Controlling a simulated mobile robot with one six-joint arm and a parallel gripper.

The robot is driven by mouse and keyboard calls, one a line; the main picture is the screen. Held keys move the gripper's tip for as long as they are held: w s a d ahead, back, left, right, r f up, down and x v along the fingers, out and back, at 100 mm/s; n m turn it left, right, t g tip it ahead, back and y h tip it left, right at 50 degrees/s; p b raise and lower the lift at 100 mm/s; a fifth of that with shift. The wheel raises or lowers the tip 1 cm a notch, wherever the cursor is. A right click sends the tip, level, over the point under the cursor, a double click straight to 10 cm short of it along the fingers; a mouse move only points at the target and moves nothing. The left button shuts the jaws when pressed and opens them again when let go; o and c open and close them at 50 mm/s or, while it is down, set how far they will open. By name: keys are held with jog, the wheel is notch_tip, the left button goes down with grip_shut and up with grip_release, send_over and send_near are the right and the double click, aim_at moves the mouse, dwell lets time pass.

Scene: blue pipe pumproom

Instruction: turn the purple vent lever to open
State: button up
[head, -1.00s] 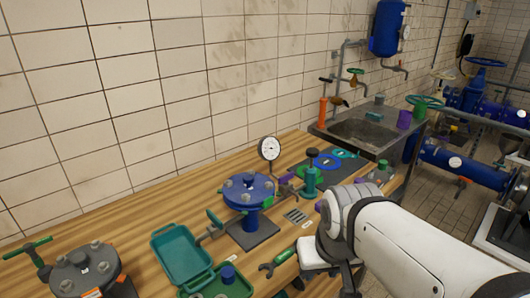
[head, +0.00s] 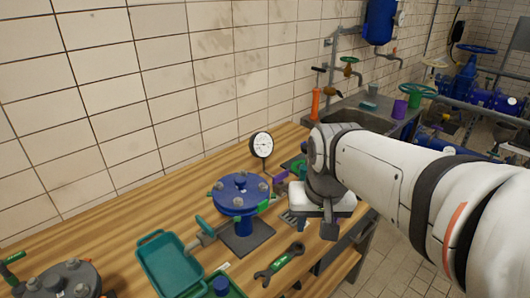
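A small purple part (head: 280,175), which looks like the vent lever, shows just behind and right of the blue flanged vessel (head: 241,192) on the wooden bench. It is small and partly hidden, so its angle is hard to read. My gripper (head: 316,225) hangs from my white arm to the right of the vessel, pointing down over the bench's front part. Its two dark fingers look apart with nothing between them. It is nearer the camera than the purple part and not touching it.
A pressure gauge (head: 262,146) stands behind the vessel. A teal tray (head: 170,264) and a green-handled wrench (head: 279,262) lie in front. A sink (head: 345,116) with an orange-handled tool is behind my arm. Bare bench lies left of the vessel.

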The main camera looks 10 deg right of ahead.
jog(key=w+r+m+g+b, duration=0.25)
jog(key=w+m, duration=0.25)
jog(key=w, duration=1.4)
jog(key=m+b, duration=0.3)
jog(key=m, duration=0.1)
send_over(282, 173)
jog(key=f, duration=0.5)
jog(key=shift+s+a+f, duration=0.2)
jog(key=shift+s+f, duration=0.1)
jog(key=shift+f, duration=0.05)
jog(key=shift+w+f, duration=0.3)
jog(key=shift+f, duration=0.25)
notch_tip(282, 173, down, 7)
grip_shut()
jog(key=shift+d, duration=0.1)
